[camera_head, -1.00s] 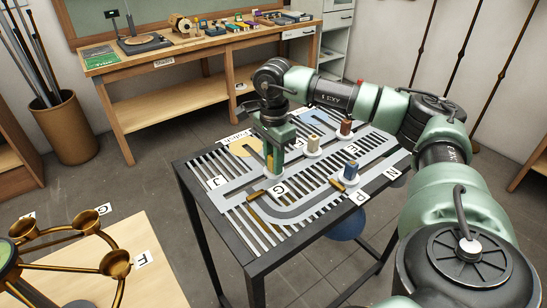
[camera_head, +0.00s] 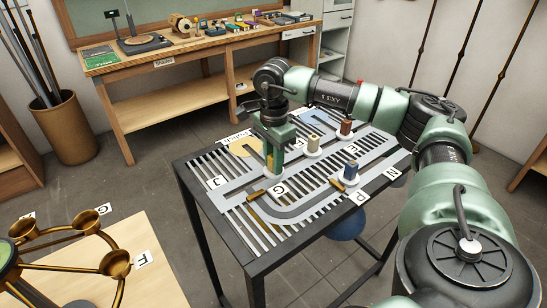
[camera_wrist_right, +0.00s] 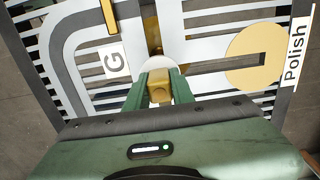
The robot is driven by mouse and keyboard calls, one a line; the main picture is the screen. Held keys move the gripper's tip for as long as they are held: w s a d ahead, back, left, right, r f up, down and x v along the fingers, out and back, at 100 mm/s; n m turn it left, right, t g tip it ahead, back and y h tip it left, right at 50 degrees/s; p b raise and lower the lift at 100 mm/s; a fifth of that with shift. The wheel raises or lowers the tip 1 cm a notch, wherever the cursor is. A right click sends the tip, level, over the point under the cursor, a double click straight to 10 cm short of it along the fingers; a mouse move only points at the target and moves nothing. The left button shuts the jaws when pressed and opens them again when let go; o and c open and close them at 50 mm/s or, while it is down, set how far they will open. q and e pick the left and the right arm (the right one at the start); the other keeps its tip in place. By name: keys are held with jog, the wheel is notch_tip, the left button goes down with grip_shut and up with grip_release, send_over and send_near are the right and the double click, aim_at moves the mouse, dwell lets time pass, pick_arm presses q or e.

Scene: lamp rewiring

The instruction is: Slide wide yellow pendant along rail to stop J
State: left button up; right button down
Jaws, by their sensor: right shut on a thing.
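My right gripper (camera_head: 274,160) points down over the slotted rail table (camera_head: 222,208). It is shut on a yellow block (camera_wrist_right: 158,88), which shows between the green fingers in the right wrist view. The block stands on a white round base (camera_head: 273,172) in the grey track. I take it for the top of the yellow pendant; its lower part is hidden under the table. The J label (camera_head: 214,182) lies left of the gripper, near the table's left edge. The G label (camera_head: 280,189) lies just in front of the gripper. My left gripper is not in view.
A beige block (camera_head: 313,143), a brown block (camera_head: 346,127) and a blue block (camera_head: 350,170) stand on the table to the right. A blue shade (camera_head: 344,225) hangs below. Short brass bars (camera_head: 254,194) lie in front.

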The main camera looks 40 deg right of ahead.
jog(key=shift+a, duration=0.1)
jog(key=shift+w+a, duration=0.25)
jog(key=shift+a, duration=2.05)
jog(key=shift+w+a, duration=0.25)
jog(key=shift+a, duration=2.1)
jog(key=shift+w+a, duration=0.25)
jog(key=shift+a, duration=2.05)
jog(key=c, duration=1.1)
grip_release()
jog(key=shift+f, duration=0.1)
